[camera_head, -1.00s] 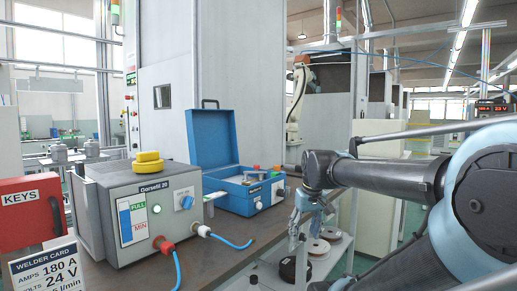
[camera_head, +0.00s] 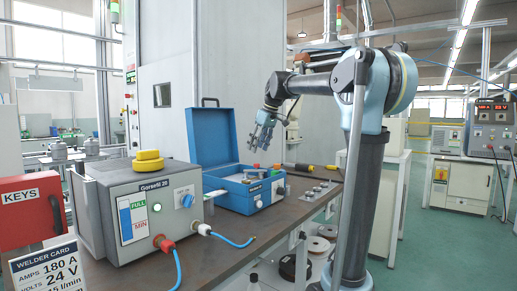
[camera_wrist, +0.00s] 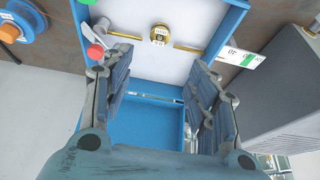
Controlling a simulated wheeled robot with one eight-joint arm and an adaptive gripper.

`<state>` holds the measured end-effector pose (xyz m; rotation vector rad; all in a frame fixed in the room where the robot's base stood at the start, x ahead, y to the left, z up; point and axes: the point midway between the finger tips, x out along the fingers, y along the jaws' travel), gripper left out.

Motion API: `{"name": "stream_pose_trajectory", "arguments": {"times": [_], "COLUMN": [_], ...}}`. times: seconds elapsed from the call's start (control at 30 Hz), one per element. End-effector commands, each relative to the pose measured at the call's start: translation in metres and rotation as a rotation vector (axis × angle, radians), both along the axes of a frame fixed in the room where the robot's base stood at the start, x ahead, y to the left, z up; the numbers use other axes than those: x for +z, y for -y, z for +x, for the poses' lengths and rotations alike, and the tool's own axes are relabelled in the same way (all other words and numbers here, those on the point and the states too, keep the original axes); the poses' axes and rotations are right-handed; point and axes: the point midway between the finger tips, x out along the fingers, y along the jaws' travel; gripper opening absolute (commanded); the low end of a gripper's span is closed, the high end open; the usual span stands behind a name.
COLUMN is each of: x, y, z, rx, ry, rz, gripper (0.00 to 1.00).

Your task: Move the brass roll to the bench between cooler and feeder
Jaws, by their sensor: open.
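My gripper (camera_head: 263,142) is open and empty, raised above the open blue feeder box (camera_head: 235,192). In the wrist view its two fingers (camera_wrist: 160,78) hang apart over the blue box (camera_wrist: 150,125). A small round brass-coloured piece (camera_wrist: 160,35) with a pale label sits on the box's white inner panel, beyond the fingertips and apart from them; I cannot tell for sure that it is the brass roll. The grey cooler (camera_head: 105,225) stands left of the feeder. Bare bench (camera_head: 225,228) shows between and in front of them.
Yellow discs (camera_head: 148,160) lie on the cooler. A blue hose (camera_head: 236,243) curves over the bench front. Small metal pieces (camera_head: 318,190) stand right of the feeder. Spools (camera_head: 318,246) lie on a shelf below. A red KEYS box (camera_head: 30,210) is at left.

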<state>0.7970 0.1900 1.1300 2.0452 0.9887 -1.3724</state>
Motion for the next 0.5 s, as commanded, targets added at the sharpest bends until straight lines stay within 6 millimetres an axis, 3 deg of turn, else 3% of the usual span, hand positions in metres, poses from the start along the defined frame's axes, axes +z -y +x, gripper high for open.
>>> {"name": "stream_pose_trajectory", "arguments": {"times": [0.17, 0.5], "x": [-0.004, -0.05], "y": [-0.006, -0.021], "z": [0.006, 0.017], "rx": [0.011, 0.01], "ry": [0.003, 0.003], "rz": [0.001, 0.002], "gripper": [0.54, 0.54]}}
